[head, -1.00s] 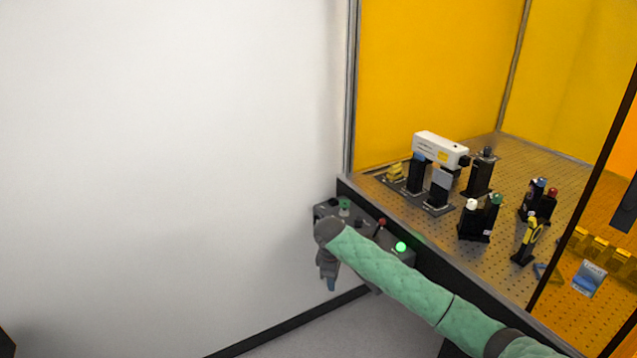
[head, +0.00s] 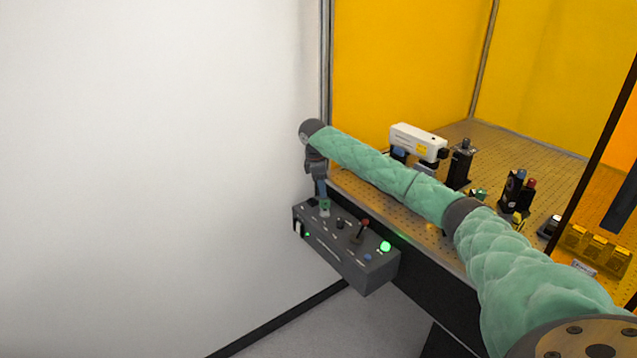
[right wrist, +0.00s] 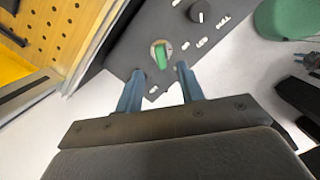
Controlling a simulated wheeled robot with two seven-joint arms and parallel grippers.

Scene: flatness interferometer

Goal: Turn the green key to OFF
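The green key (head: 325,208) stands in a round pale switch on the left end of the dark grey control box (head: 357,274). In the right wrist view the key (right wrist: 160,54) is upright in the picture, ahead of my fingertips and between their lines. My right gripper (head: 321,194) points down just above the key in the head view. In the right wrist view its two blue-grey fingers (right wrist: 160,70) are apart with nothing between them. The labels by the key are too small to read. My left gripper is not in view.
A dark knob (head: 340,224), a red-tipped lever (head: 364,224) and a lit green button (head: 385,246) sit along the box. Behind it is a perforated optical table with a white instrument (head: 418,141) and several mounts. A white wall (head: 150,180) is at left.

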